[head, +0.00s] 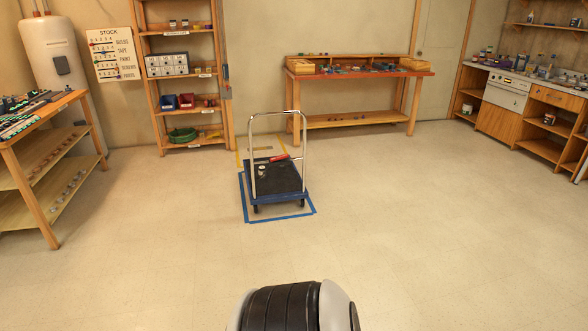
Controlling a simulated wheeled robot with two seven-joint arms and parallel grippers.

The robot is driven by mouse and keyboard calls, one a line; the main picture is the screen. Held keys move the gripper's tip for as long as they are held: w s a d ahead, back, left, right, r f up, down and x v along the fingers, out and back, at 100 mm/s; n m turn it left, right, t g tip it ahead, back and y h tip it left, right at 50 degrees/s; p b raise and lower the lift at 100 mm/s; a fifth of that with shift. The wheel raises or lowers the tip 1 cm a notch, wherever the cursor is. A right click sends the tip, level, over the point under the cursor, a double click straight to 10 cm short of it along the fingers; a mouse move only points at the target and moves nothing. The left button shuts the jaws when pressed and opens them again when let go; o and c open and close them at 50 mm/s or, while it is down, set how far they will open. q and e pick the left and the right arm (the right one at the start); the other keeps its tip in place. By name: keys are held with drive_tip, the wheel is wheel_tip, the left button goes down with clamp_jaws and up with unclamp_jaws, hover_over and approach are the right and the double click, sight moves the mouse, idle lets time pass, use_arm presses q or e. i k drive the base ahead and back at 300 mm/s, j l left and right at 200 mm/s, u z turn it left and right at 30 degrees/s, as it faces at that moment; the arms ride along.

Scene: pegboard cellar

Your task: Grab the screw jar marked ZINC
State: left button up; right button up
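I cannot make out a jar marked ZINC; no jar label is readable at this distance. Two small jars (178,23) stand on an upper shelf of the wooden rack (221,80) at the back left. Small jars and bottles (486,54) stand on the counter at the far right. A small pale item (262,170) sits on the trolley, too small to identify. Neither of my grippers is in view.
A blue trolley (278,203) with a metal handle stands mid-room inside blue floor tape. A red-topped workbench (345,74) is against the back wall. A wooden bench (40,182) stands left, a counter with cabinets (499,122) right. The near floor is clear.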

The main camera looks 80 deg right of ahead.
sight(262, 168)
drive_tip(key=z, duration=2.55)
drive_tip(key=i+u, duration=0.5)
drive_tip(key=i, duration=0.6)
drive_tip(key=i+l, duration=0.1)
drive_tip(key=i, duration=2.45)
drive_tip(key=i+j+u, duration=0.1)
drive_tip(key=i, duration=0.6)
drive_tip(key=i+j, duration=0.2)
drive_tip(key=i, duration=0.55)
drive_tip(key=i+j+u, duration=0.15)
drive_tip(key=i, duration=0.55)
drive_tip(key=i+z, duration=0.75)
drive_tip(key=z, duration=0.2)
drive_tip(key=i+j+z, duration=0.15)
drive_tip(key=i+z, duration=0.3)
drive_tip(key=i+j+z, duration=0.2)
drive_tip(key=z, duration=0.3)
drive_tip(key=i+j+z, duration=0.2)
drive_tip(key=j+z, duration=0.25)
